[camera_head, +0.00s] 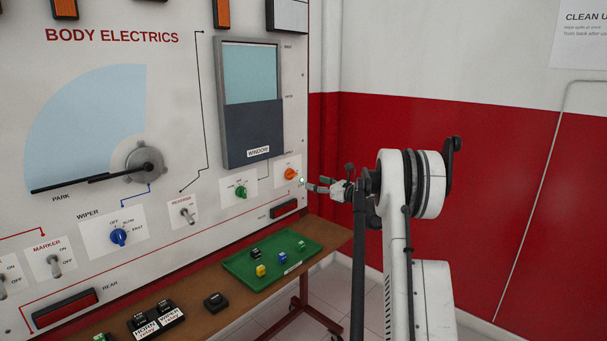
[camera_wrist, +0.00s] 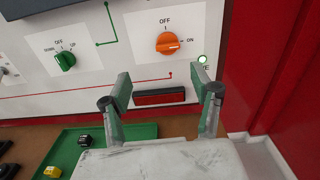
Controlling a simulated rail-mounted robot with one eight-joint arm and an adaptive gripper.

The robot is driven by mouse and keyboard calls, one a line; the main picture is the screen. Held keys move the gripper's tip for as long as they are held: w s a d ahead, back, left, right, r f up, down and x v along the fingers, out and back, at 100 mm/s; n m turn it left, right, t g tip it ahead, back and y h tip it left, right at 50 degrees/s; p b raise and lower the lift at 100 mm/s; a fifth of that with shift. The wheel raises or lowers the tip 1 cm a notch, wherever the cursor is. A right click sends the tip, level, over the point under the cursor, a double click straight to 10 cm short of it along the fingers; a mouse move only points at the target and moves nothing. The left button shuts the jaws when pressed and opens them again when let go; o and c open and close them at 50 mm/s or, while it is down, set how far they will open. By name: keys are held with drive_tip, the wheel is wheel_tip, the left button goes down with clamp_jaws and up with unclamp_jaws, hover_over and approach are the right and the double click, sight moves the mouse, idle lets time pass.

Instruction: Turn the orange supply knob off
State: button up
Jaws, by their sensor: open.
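The orange supply knob (camera_wrist: 167,43) sits on a white plate on the panel, with OFF printed above it and ON to its right. Its pale pointer mark appears to lie on the right, toward ON. A small indicator lamp (camera_wrist: 202,59) at the plate's lower right is lit. In the head view the knob (camera_head: 291,174) is at the panel's right end. My gripper (camera_wrist: 161,86) is open and empty, below and in front of the knob, apart from it. In the head view my gripper (camera_head: 320,186) is just right of the knob.
A green knob (camera_wrist: 65,61) is left of the orange one. A dark red rear lamp (camera_wrist: 160,97) is below, between my fingers in the picture. A green tray (camera_head: 245,262) with small blocks lies on the brown shelf. A red and white wall (camera_head: 480,170) stands to the right.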

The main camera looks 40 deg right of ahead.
sight(294, 175)
drive_tip(key=shift+m, duration=0.3)
drive_tip(key=w, duration=0.6)
drive_tip(key=w+b, duration=0.1)
drive_tip(key=w, duration=0.6)
drive_tip(key=shift+w+f, duration=0.2)
drive_tip(key=shift+w, duration=0.05)
drive_tip(key=c, duration=1.2)
drive_tip(key=shift+o, duration=0.2)
